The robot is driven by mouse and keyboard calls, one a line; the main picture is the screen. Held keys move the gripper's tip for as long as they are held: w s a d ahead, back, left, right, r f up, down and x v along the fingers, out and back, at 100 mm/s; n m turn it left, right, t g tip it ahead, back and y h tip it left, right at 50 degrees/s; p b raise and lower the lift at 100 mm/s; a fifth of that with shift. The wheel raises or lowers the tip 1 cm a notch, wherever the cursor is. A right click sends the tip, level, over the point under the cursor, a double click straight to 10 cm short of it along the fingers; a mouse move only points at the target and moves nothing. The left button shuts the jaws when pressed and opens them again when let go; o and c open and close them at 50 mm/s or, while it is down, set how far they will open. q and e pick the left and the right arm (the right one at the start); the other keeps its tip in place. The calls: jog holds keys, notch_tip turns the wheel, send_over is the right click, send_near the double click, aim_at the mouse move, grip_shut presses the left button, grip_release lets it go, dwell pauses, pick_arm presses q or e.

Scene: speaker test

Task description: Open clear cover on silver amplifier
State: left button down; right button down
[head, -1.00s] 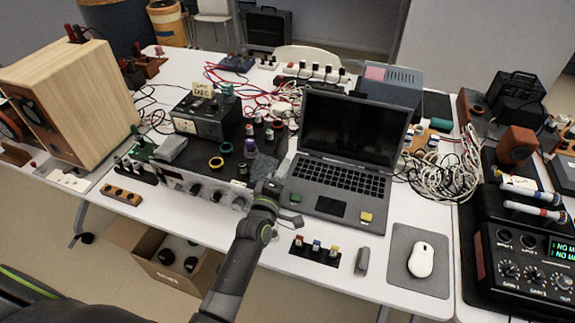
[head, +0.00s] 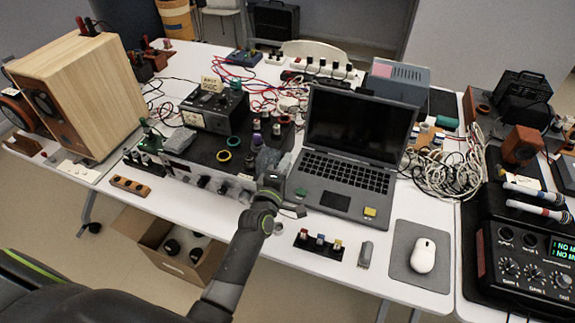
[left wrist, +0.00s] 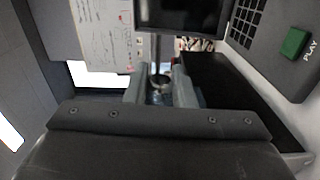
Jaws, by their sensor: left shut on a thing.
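The silver amplifier (head: 211,182), with a black top and a row of dark knobs on its front, stands at the table's front edge, left of the laptop. My left gripper (head: 272,160) is at its right end, beside the laptop's left edge. In the left wrist view the two grey fingers of the left gripper (left wrist: 159,90) are closed around a small round metallic thing (left wrist: 160,82); I cannot tell which part it is. I cannot make out the clear cover. The gripper and arm hide the amplifier's right end. My right gripper is not in view.
An open laptop (head: 345,175) stands close on the right of the gripper. A black meter box (head: 212,108) and several coloured rings lie on the amplifier's top. A wooden speaker (head: 85,95) stands at left. A small button strip (head: 318,245) lies in front of the laptop.

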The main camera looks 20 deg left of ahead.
pick_arm(q)
jog(key=shift+a+r+n, duration=0.2)
jog(key=shift+r+n, duration=0.15)
jog(key=shift+n, duration=0.05)
jog(key=c, duration=1.3)
grip_release()
jog(key=shift+w, duration=0.1)
jog(key=shift+f, duration=0.1)
